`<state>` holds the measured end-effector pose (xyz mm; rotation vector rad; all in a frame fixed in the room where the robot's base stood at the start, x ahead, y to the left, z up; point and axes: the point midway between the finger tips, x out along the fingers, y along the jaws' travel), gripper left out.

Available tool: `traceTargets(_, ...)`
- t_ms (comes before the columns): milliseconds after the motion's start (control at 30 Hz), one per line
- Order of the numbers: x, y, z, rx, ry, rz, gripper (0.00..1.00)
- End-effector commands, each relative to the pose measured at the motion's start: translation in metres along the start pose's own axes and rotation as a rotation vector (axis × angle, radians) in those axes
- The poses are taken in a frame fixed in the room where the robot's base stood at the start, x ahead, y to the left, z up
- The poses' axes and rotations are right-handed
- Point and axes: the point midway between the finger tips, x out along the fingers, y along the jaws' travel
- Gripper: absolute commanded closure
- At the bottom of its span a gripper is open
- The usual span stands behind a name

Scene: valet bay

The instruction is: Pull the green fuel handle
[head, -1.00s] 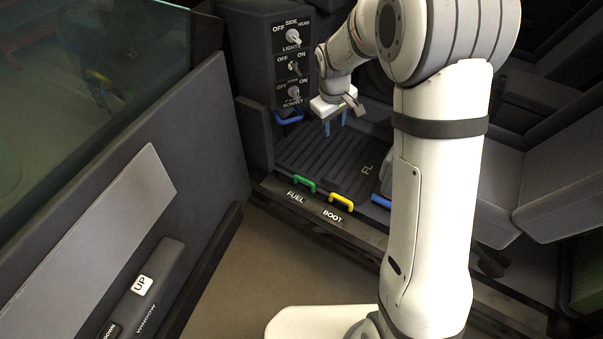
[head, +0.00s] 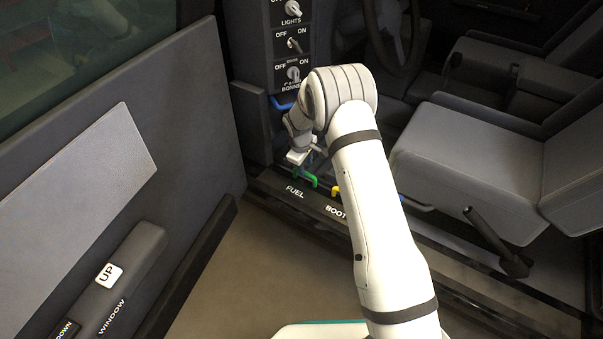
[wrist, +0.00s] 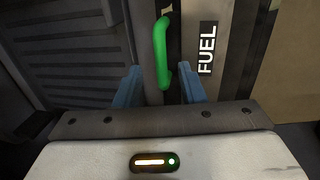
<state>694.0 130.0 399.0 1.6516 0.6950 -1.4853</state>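The green fuel handle (head: 305,177) is on the sill beside the FUEL label (head: 294,191). In the wrist view the handle (wrist: 160,52) runs away from me, and its near end reaches between the two blue fingertips of my gripper (wrist: 159,84). The fingers are apart, with a visible gap on each side of the handle. In the head view my gripper (head: 302,160) is just above and behind the handle, and its fingers are mostly hidden there.
A yellow handle (head: 337,192) with the BOOT label (head: 336,211) is to the right, partly behind my arm. A blue handle (head: 281,103) is under the switch panel (head: 291,45). The open door (head: 120,150) stands at the left, the seat (head: 470,170) at the right.

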Motion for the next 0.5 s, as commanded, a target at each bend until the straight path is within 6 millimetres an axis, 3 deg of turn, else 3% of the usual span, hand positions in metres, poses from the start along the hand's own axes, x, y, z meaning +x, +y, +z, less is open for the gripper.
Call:
traceTargets(33, 0.013, -0.001, 0.001, 0.001, -0.001, -0.001, 0.64)
traceTargets(200, 0.032, 0.000, 0.000, 0.001, 0.001, 0.000, 0.64)
traceTargets(500, 0.034, 0.001, 0.001, 0.002, 0.000, 0.000, 0.66)
